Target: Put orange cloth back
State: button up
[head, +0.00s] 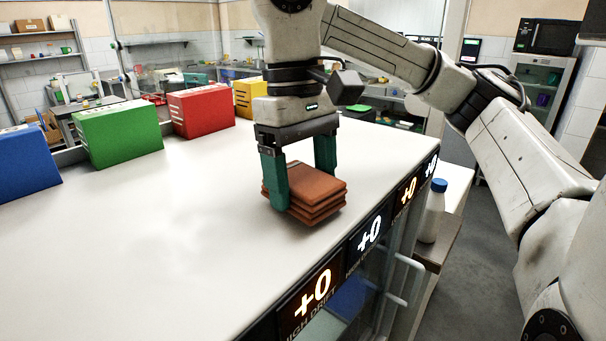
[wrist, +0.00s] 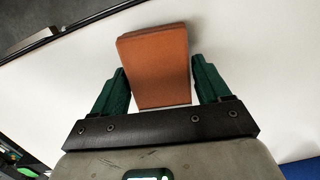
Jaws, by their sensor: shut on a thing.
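The orange cloth (head: 308,190) is a folded, layered, brownish-orange stack at the right part of the white counter, near its front edge. My gripper (head: 302,186) points down over it with one green finger on each side, shut on the cloth. In the wrist view the cloth (wrist: 155,66) lies between the two fingers of my gripper (wrist: 158,74) and reaches beyond their tips. I cannot tell whether the cloth rests on the counter or is held slightly above it.
Blue (head: 24,162), green (head: 118,134), red (head: 201,110) and yellow (head: 249,96) boxes line the counter's back edge. Lit "+0" panels (head: 318,292) run along its front edge. A white bottle with a blue cap (head: 433,212) stands beyond the right edge. The counter's left and middle (head: 150,240) are clear.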

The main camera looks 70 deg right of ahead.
jog(key=shift+f+b, duration=0.45)
jog(key=shift+f, duration=0.1)
jog(key=o, duration=0.9)
jog(key=shift+r, duration=0.1)
jog(key=r, duration=0.3)
jog(key=w+r, duration=0.1)
jog(key=r, duration=0.6)
jog(key=shift+w+d+r, duration=0.15)
jog(key=shift+d+r, duration=0.15)
